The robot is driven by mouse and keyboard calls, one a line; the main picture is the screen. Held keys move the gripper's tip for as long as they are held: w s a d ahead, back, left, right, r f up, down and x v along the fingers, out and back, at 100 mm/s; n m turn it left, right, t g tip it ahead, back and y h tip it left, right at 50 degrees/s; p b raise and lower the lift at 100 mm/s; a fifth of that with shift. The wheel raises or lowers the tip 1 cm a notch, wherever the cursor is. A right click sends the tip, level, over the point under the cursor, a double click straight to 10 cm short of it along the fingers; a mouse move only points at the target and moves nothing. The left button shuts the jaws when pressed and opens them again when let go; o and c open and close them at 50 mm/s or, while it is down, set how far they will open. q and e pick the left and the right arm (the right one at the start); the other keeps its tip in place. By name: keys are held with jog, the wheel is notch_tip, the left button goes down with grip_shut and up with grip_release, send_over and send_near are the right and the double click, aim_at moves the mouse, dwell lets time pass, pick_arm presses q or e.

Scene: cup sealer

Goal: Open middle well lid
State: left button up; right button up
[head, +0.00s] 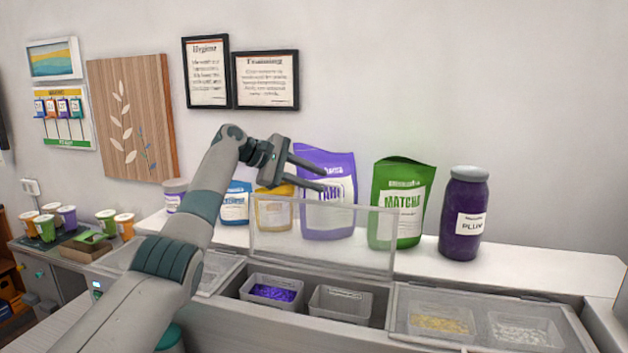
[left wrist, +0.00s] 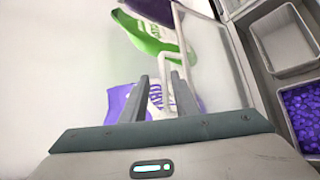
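The middle well lid (head: 345,268) is a clear panel in a pale frame. It stands upright behind its open well in the head view, and its frame also shows in the left wrist view (left wrist: 235,62). My left gripper (head: 323,179) is open, its two fingers apart near the lid's upper left part. In the left wrist view my left gripper's fingers (left wrist: 160,88) point towards a pale bar of the lid. I cannot tell whether they touch it. The open well holds a tub of purple pieces (head: 273,292) and an empty-looking grey tub (head: 342,305). My right gripper is not in view.
The right well lid (head: 478,305) lies closed over tubs of pale pieces. A purple taro pouch (head: 340,215), a green matcha pouch (head: 398,200) and a dark plum jar (head: 462,215) stand on the shelf behind. Several cups stand at the far left. Air above the right wells is clear.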

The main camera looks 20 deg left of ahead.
pick_arm(q)
jog(key=shift+a+f, duration=0.1)
jog(key=shift+f, duration=0.05)
jog(key=shift+s+a+b, duration=0.25)
jog(key=shift+a+b, duration=0.15)
jog(key=shift+b, duration=0.05)
jog(key=b+v, duration=0.7)
jog(key=v, duration=0.9)
jog(key=shift+s+r, duration=0.25)
jog(key=shift+r, duration=0.2)
jog(key=shift+f, duration=0.1)
